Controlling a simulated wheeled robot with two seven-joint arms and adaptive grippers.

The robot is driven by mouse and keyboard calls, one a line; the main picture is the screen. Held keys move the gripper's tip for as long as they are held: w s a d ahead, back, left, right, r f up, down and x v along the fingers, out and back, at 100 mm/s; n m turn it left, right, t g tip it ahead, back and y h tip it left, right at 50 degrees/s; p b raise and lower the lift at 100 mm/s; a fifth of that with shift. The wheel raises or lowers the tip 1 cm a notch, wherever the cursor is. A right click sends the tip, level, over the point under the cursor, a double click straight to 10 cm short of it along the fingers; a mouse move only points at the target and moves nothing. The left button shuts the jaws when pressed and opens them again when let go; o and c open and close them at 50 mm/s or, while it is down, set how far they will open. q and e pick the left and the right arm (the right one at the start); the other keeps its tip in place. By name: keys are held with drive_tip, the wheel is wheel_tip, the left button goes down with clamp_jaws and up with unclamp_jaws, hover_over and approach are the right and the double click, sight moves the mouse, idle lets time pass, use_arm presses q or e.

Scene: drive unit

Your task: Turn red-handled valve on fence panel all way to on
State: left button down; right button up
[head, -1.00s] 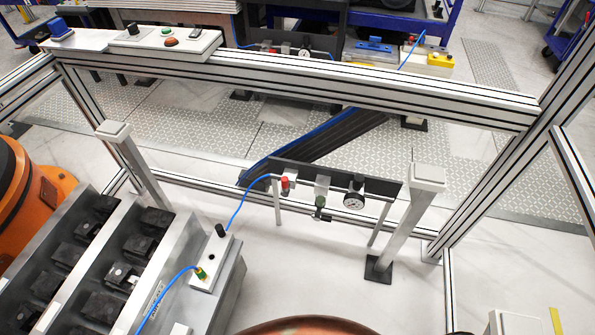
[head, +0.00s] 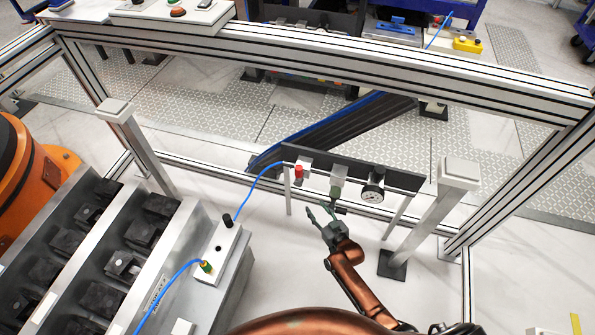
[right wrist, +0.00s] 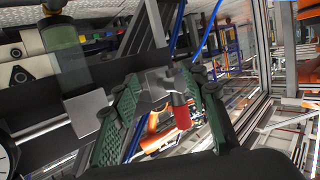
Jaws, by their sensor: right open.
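The red-handled valve (head: 299,172) sits at the left part of a dark panel on the fence, with a blue hose running to that end. Its short red handle also shows in the right wrist view (right wrist: 181,112), below a grey block and between my finger outlines. My right gripper (head: 318,210) is open and empty, in front of the panel, a little below and right of the valve. It looks apart from the handle. In the right wrist view its green-padded fingers (right wrist: 163,82) are spread. My left gripper is out of view.
A filter unit (head: 337,188) and a round gauge (head: 372,190) sit right of the valve on the panel. A grey post (head: 440,205) stands further right. A white box with hose (head: 222,250) and a metal rack stand left. The floor below the panel looks clear.

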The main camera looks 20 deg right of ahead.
sight(301, 173)
drive_tip(key=w+r+t, duration=0.1)
drive_tip(key=w+r, duration=0.1)
drive_tip(key=r, duration=0.2)
drive_tip(key=w+a+r, duration=0.1)
drive_tip(key=w+r, duration=0.1)
drive_tip(key=r, duration=0.1)
drive_tip(key=w+a+r+t+b, duration=0.1)
drive_tip(key=w+r, duration=0.1)
drive_tip(key=r, duration=0.2)
drive_tip(key=shift+w+a+r+t+y, duration=0.2)
drive_tip(key=shift+w+r+t+y, duration=0.1)
drive_tip(key=shift+w+r+y, duration=0.1)
drive_tip(key=w, duration=0.1)
drive_tip(key=w+b, duration=0.1)
drive_tip(key=w, duration=0.1)
drive_tip(key=w+a, duration=0.1)
drive_tip(key=shift+w+f, duration=0.2)
drive_tip(key=shift+w, duration=0.2)
drive_tip(key=shift+w+a+b, duration=0.1)
drive_tip(key=shift+w+b, duration=0.4)
drive_tip(key=shift+w, duration=0.3)
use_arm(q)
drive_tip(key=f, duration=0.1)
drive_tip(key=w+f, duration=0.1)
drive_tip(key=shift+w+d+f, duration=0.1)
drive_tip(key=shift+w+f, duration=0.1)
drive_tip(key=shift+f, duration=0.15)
use_arm(e)
drive_tip(key=shift+w+r, duration=0.1)
drive_tip(key=shift+w, duration=0.25)
